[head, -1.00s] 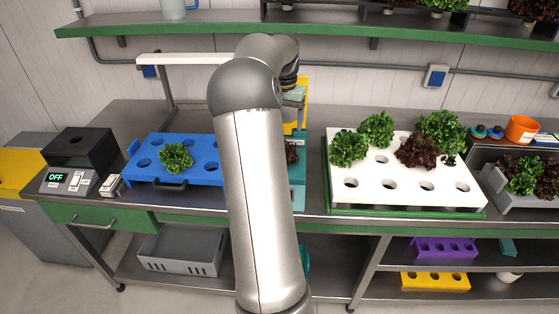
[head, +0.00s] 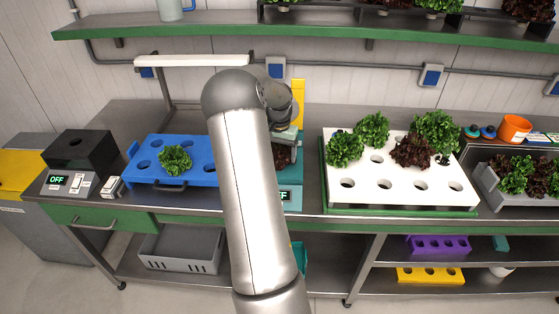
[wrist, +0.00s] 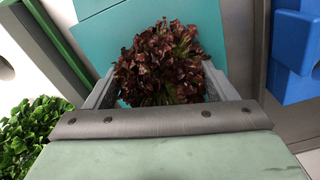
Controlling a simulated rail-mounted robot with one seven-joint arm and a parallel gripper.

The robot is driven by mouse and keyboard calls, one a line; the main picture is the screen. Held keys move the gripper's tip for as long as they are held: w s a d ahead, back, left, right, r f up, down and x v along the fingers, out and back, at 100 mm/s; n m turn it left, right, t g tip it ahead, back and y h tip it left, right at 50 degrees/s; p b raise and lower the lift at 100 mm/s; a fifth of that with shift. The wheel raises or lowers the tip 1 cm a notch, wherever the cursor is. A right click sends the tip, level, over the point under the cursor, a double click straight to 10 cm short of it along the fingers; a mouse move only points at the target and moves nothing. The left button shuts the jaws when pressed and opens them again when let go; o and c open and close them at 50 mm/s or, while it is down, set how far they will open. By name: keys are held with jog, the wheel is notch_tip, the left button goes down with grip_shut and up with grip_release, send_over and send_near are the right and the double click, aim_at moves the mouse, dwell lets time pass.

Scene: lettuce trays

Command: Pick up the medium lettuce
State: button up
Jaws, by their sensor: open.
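A dark red lettuce (wrist: 162,55) sits over a teal surface (wrist: 205,25) in the wrist view. My gripper (wrist: 160,78) is open, with one finger on each side of this lettuce; I cannot tell whether they touch it. In the head view the same lettuce (head: 283,156) shows partly behind my arm, above the teal scale (head: 291,184). A green lettuce (head: 175,160) stands in the blue tray (head: 200,176). Green lettuces (head: 345,148) and a dark red one (head: 411,150) stand in the white tray (head: 400,199). Their sizes are hard to rank.
A grey crate (head: 488,186) with mixed lettuces stands at the right. A black box (head: 78,150) and switches are at the left. A green-edged shelf (head: 330,42) runs above the bench. Green leaves (wrist: 30,130) show at the wrist view's left.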

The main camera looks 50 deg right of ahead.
jog(key=c, duration=1.1)
